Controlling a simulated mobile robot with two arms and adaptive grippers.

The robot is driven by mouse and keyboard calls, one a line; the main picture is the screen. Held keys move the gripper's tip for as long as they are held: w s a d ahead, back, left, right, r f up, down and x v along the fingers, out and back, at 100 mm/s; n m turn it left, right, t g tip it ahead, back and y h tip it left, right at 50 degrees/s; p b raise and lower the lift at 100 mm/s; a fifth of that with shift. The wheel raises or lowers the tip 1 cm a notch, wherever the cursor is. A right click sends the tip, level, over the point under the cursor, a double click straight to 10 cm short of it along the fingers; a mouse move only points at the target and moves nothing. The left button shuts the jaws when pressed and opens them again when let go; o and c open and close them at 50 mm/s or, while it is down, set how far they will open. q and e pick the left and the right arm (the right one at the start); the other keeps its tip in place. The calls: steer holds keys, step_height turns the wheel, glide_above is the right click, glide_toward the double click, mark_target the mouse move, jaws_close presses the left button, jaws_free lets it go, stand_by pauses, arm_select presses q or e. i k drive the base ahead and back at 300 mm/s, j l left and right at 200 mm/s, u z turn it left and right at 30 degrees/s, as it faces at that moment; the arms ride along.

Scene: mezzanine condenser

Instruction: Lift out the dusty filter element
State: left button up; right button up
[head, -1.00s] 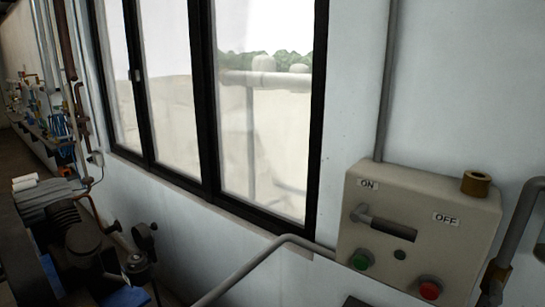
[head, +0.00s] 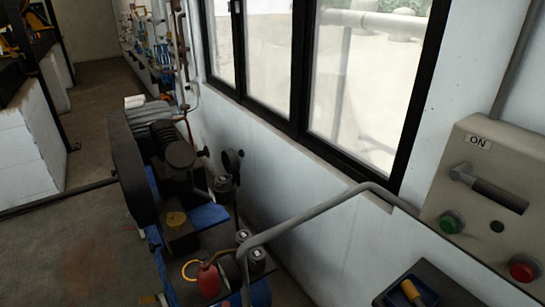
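I cannot pick out a dusty filter element for certain. A dark machine (head: 178,160) with a blue base stands along the wall, left of the middle in the head view. It has a large dark disc (head: 130,165) at its left side and a ribbed grey part (head: 150,112) at its far end. A round dark part (head: 181,154) sits on its top; I cannot tell what it is. Neither of my grippers shows in the view.
A grey control box (head: 495,180) with a lever and green and red buttons hangs at the right. A grey pipe (head: 300,222) bends along the wall. A red can (head: 208,280) stands low near the machine. Open floor (head: 85,230) lies at the left.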

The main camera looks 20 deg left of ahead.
mark_target(223, 182)
steer(key=k+j, duration=0.1)
steer(key=j, duration=0.3)
steer(key=k+j+u, duration=0.1)
steer(key=j, duration=0.25)
steer(key=k+j, duration=0.15)
steer(key=j, duration=0.25)
steer(key=k+j+u, duration=0.1)
steer(key=j, duration=0.3)
steer(key=k+j, duration=0.1)
steer(key=j, duration=0.3)
steer(key=i+l, duration=0.5)
